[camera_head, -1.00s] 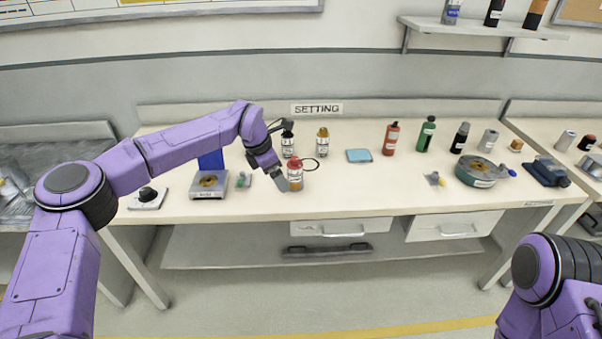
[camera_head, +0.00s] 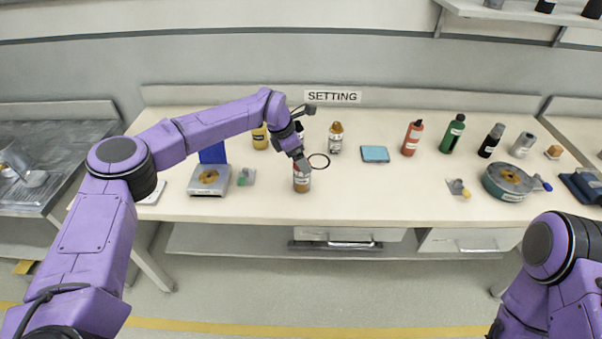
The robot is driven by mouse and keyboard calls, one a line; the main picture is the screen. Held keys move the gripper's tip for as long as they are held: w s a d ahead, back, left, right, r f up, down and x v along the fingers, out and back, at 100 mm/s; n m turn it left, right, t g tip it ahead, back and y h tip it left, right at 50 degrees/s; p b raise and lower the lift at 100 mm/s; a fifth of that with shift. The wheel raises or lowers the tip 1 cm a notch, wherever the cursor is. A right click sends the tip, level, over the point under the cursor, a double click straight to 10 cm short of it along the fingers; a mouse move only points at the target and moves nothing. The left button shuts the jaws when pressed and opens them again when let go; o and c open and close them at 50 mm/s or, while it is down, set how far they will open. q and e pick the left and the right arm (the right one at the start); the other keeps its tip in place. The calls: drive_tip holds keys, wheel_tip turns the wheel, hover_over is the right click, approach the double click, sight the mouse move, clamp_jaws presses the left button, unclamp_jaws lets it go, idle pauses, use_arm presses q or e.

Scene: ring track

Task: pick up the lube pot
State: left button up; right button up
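A small amber pot (camera_head: 301,184) with a white label stands near the front of the bench, left of the middle. It may be the lube pot, but its label is too small to read. My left gripper (camera_head: 302,165) reaches down from the upper left, and its fingers cover the pot's top. I cannot tell whether the fingers are shut on it. My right arm is at the lower right, and its gripper is out of view.
A black ring (camera_head: 319,161) lies beside the pot. Amber bottles (camera_head: 335,138) (camera_head: 260,138) stand behind. A scale-like device (camera_head: 209,180) is left, a blue pad (camera_head: 375,154) right, and a green round tin (camera_head: 508,181) farther right. The front middle of the bench is clear.

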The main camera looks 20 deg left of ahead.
sight(302, 177)
use_arm(q)
drive_tip(key=p+x, duration=0.1)
drive_tip(key=x, duration=0.1)
drive_tip(key=p+x, duration=0.1)
drive_tip(key=x, duration=0.1)
drive_tip(key=shift+w+a+f, duration=0.1)
drive_tip(key=shift+w+f, duration=0.15)
drive_tip(key=shift+f, duration=0.4)
drive_tip(key=c, duration=1.2)
